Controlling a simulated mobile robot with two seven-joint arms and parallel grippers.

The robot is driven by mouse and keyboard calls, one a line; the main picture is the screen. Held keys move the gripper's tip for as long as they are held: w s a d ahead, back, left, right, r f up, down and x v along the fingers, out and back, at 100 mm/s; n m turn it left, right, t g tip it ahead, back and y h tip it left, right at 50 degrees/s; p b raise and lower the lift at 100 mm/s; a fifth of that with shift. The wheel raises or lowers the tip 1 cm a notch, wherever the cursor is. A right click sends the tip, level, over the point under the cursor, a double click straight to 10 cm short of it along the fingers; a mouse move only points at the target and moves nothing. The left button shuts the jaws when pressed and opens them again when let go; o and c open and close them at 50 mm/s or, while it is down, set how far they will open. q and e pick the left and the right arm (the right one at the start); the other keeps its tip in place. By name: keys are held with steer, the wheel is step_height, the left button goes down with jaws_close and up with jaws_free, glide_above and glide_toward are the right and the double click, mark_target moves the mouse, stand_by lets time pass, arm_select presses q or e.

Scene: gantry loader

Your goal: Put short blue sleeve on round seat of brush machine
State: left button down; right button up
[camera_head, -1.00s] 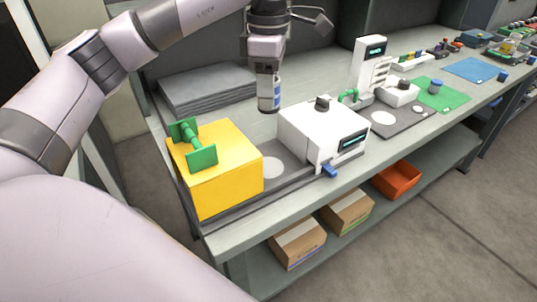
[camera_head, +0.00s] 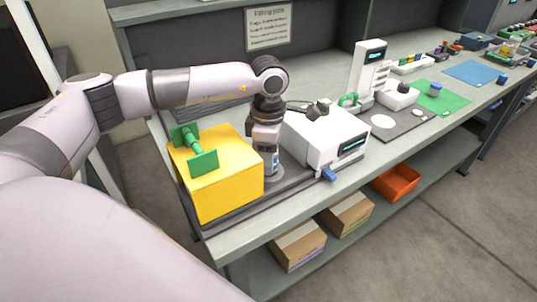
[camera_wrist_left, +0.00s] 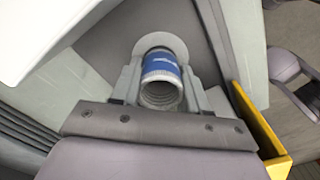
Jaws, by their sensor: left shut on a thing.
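My left gripper (camera_head: 268,158) is shut on the short blue sleeve (camera_wrist_left: 161,68), a blue band with a pale ridged, hollow end facing the wrist camera. The sleeve is upright between the fingers; little of it shows in the head view. The brush machine has a yellow block (camera_head: 225,180) with a green spindle and a white housing (camera_head: 325,135). Its pale round seat (camera_wrist_left: 165,42) lies beyond the sleeve in the wrist view, partly covered. The sleeve is over the seat; I cannot tell whether it touches. My right gripper is not in view.
The yellow block and white housing stand close on either side of the gripper. A second white machine (camera_head: 370,75) stands further right, then a green mat (camera_head: 440,97) with a blue-topped part and a blue mat (camera_head: 470,70). Boxes and an orange bin (camera_head: 397,182) sit below.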

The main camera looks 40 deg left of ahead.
arm_select(q)
steer(key=shift+f, duration=0.15)
steer(key=c, duration=0.6)
jaws_free()
steer(key=shift+o, duration=0.2)
steer(key=shift+r, duration=0.35)
step_height(320, 180, up, 12)
steer(key=b, duration=0.1)
steer(key=shift+d+f, duration=0.1)
steer(key=shift+f, duration=0.1)
